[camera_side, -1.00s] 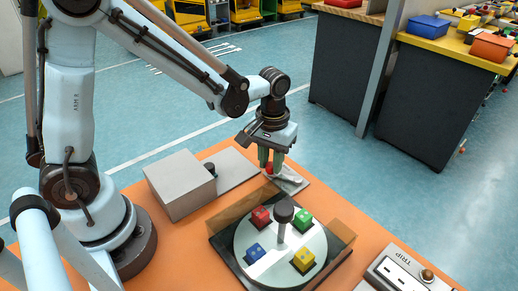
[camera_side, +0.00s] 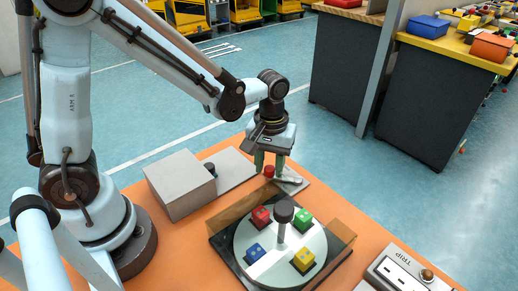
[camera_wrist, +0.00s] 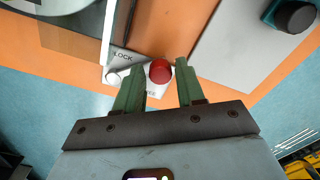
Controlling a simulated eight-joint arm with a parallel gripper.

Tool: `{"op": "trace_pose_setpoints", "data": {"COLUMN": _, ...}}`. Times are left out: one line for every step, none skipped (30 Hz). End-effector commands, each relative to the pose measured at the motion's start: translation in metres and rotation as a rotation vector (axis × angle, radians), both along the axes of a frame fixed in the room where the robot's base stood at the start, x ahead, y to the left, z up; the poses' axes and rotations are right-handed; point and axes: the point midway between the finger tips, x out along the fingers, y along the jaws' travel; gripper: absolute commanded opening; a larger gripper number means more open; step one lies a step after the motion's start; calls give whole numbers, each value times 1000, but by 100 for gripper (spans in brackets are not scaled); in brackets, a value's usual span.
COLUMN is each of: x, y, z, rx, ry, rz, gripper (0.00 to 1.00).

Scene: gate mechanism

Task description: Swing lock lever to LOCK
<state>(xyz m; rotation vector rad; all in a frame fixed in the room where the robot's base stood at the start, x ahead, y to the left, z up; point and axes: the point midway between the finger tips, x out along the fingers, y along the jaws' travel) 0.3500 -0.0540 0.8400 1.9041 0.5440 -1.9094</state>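The lock lever's red knob (camera_wrist: 160,72) sits between the green fingers of my gripper (camera_wrist: 158,65), with gaps on both sides. The knob also shows in the side view (camera_side: 269,171), just below the fingertips of my gripper (camera_side: 270,167). My gripper is open and points down at the lever. The lever's light grey plate (camera_side: 294,184) lies at the table's far edge. The LOCK label (camera_wrist: 122,57) shows left of and above the knob in the wrist view. A second label below the knob is partly hidden by a finger, as is much of the lever arm.
A grey box (camera_side: 181,184) stands left of the lever, with a dark knob (camera_side: 209,168) beside it. A round white turntable (camera_side: 266,275) with several coloured cubes and a dark centre post stands in front. A TRIP panel (camera_side: 400,278) is at lower right.

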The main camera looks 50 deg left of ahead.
Motion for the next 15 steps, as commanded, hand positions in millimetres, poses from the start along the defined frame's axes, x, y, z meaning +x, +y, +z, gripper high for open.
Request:
{"op": "trace_pose_setpoints", "data": {"x": 0, "y": 0, "z": 0, "rx": 1, "ry": -1, "rz": 0, "gripper": 47}}
{"op": "trace_pose_setpoints", "data": {"x": 0, "y": 0, "z": 0, "rx": 1, "ry": -1, "rz": 0, "gripper": 51}}
{"op": "trace_pose_setpoints", "data": {"x": 0, "y": 0, "z": 0, "rx": 1, "ry": -1, "rz": -1, "gripper": 53}}
{"op": "trace_pose_setpoints", "data": {"x": 0, "y": 0, "z": 0, "rx": 1, "ry": -1, "rz": -1, "gripper": 53}}
{"op": "trace_pose_setpoints", "data": {"x": 0, "y": 0, "z": 0, "rx": 1, "ry": -1, "rz": -1, "gripper": 53}}
{"op": "trace_pose_setpoints", "data": {"x": 0, "y": 0, "z": 0, "rx": 1, "ry": -2, "rz": -1, "gripper": 53}}
{"op": "trace_pose_setpoints", "data": {"x": 0, "y": 0, "z": 0, "rx": 1, "ry": -2, "rz": -1, "gripper": 53}}
{"op": "trace_pose_setpoints", "data": {"x": 1, "y": 0, "z": 0, "rx": 1, "ry": -2, "rz": -1, "gripper": 53}}
{"op": "trace_pose_setpoints", "data": {"x": 1, "y": 0, "z": 0, "rx": 1, "ry": -2, "rz": -1, "gripper": 53}}
{"op": "trace_pose_setpoints", "data": {"x": 1, "y": 0, "z": 0, "rx": 0, "ry": -2, "rz": -1, "gripper": 53}}
{"op": "trace_pose_setpoints", "data": {"x": 1, "y": 0, "z": 0, "rx": 0, "ry": -2, "rz": -1, "gripper": 53}}
{"op": "trace_pose_setpoints", "data": {"x": 1, "y": 0, "z": 1, "rx": 0, "ry": -2, "rz": -1, "gripper": 53}}
{"op": "trace_pose_setpoints", "data": {"x": 1, "y": 0, "z": 2, "rx": 0, "ry": -2, "rz": -1, "gripper": 53}}
{"op": "trace_pose_setpoints", "data": {"x": 1, "y": 0, "z": 4, "rx": 0, "ry": -2, "rz": -1, "gripper": 53}}
{"op": "trace_pose_setpoints", "data": {"x": 1, "y": 0, "z": 6, "rx": 0, "ry": -2, "rz": -1, "gripper": 53}}
